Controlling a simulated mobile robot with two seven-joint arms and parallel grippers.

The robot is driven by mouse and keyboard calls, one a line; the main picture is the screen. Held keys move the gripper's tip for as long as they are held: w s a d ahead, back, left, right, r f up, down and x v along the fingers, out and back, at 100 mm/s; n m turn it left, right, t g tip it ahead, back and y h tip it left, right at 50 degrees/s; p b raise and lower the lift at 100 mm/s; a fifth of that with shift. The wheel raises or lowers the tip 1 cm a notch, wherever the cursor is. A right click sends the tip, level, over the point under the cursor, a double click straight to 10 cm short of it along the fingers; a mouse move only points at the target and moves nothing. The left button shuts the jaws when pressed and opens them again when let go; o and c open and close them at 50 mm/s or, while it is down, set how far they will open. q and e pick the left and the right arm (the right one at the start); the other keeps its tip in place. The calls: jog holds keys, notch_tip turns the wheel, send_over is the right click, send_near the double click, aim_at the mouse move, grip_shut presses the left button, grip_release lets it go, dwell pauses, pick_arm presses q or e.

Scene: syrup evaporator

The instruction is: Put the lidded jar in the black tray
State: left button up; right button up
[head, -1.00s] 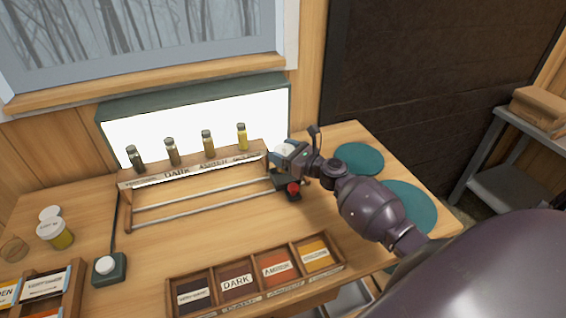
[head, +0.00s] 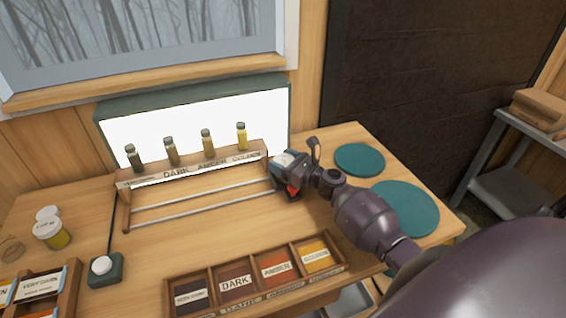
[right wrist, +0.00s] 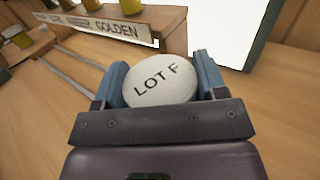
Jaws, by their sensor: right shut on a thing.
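The lidded jar has a white lid (right wrist: 155,85) marked LOT F, held between the two blue fingers of my right gripper (right wrist: 160,88) in the right wrist view. Its body is hidden below the lid. In the head view my right gripper (head: 284,164) is at the right end of the wooden vial rack, shut on the jar. A small dark object with a red part (head: 292,190) sits just below the gripper, partly covered by it. I cannot tell whether it is the black tray. My left gripper is not in view.
The vial rack (head: 190,170) holds several vials before a lit panel (head: 190,118). A sectioned wooden box (head: 255,283) stands at the front. Another white-lidded jar (head: 52,234) and a button box (head: 104,270) are left. Teal discs (head: 405,208) lie right.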

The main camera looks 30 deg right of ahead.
jog(key=shift+s+f, duration=0.25)
jog(key=shift+f, duration=0.35)
jog(key=o, duration=1)
jog(key=shift+a+f, duration=0.15)
jog(key=shift+f, duration=0.05)
jog(key=shift+o, duration=0.2)
jog(key=shift+w+r+p, duration=0.1)
jog(key=shift+r+p, duration=0.4)
jog(key=shift+r, duration=0.05)
jog(key=v, duration=0.8)
jog(key=r+b+v, duration=0.1)
jog(key=v, duration=0.3)
jog(key=shift+w+d, duration=0.15)
jog(key=shift+d, duration=0.05)
